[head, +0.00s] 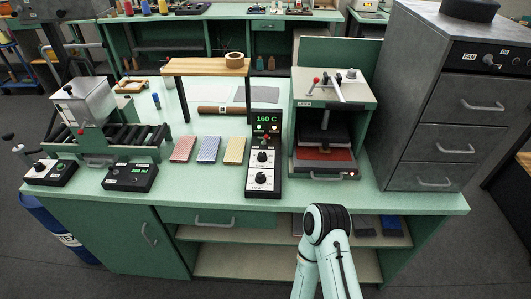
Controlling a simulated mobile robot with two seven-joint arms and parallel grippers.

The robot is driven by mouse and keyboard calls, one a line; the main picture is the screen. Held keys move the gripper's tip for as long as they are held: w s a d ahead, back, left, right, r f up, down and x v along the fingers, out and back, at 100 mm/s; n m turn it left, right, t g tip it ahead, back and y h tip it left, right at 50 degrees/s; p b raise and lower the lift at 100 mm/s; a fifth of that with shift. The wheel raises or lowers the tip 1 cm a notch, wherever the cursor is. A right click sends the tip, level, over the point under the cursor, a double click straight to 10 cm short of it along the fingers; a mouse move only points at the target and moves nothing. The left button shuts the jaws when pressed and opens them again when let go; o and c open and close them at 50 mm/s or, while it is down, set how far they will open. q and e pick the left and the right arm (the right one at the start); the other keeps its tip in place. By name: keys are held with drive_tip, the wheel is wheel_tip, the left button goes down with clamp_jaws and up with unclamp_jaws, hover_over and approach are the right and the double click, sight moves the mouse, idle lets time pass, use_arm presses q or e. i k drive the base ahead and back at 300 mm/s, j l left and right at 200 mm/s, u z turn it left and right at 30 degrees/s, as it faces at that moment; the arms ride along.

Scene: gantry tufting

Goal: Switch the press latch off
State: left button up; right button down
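The press (365,95) is a green box-shaped machine at the right of the bench. A small red-tipped lever (315,83) stands on its top left, above a small label too small to read for sure; I take it to be the latch but cannot tell its position. A longer pale handle (337,88) rises beside it. Inside the press, a dark platen hangs above a red pad (325,160). One of my arms shows at the bottom, in front of the bench; no gripper fingers are in view.
A control box (264,150) reading 160 C stands just left of the press. A grey drawer cabinet (450,110) stands close on its right. A wooden-topped stand (205,67), a roller machine (85,110) and three coloured swatches occupy the bench (215,185). Its front strip is mostly clear.

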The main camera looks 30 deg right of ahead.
sight(316, 79)
drive_tip(key=z, duration=1.4)
drive_tip(key=i+l, duration=0.1)
drive_tip(key=l, duration=0.55)
drive_tip(key=i+l, duration=0.15)
drive_tip(key=l, duration=0.15)
drive_tip(key=z, duration=0.05)
